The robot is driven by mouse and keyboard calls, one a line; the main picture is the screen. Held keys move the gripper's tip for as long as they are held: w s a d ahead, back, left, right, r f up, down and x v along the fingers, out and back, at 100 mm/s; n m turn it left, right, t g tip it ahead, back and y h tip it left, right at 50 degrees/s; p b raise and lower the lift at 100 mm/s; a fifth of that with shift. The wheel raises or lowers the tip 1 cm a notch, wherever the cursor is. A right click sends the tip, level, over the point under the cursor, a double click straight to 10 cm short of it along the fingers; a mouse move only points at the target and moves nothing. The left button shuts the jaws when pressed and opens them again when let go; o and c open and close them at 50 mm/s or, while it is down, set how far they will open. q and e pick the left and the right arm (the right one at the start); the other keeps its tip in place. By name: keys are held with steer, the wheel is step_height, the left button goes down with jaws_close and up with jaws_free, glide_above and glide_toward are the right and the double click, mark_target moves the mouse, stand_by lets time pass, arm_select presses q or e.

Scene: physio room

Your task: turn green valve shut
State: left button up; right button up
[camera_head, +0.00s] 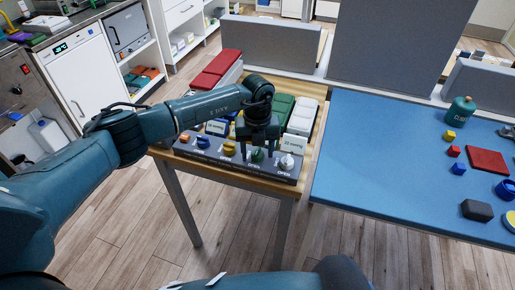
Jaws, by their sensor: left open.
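A grey valve panel (210,160) lies along the front of a wooden table, with a row of coloured valve knobs. The green valve (257,156) is near the right end of the row, between a yellow knob (229,149) and a white knob (287,162). My left gripper (258,147) points down right above the green valve, its fingers open and apart. The fingers hide part of the valve's upper side; whether they touch it I cannot tell. My right gripper is not in view.
Red, green and white boxes (301,116) stand behind the panel on the wooden table (285,187). A blue-topped table (350,150) to the right holds a green bottle (460,111), a red pad (487,160) and small blocks. Grey dividers (270,43) stand behind. The floor in front is clear.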

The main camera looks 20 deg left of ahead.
arm_select(q)
steer(key=c, duration=1)
steer(key=shift+o, duration=0.2)
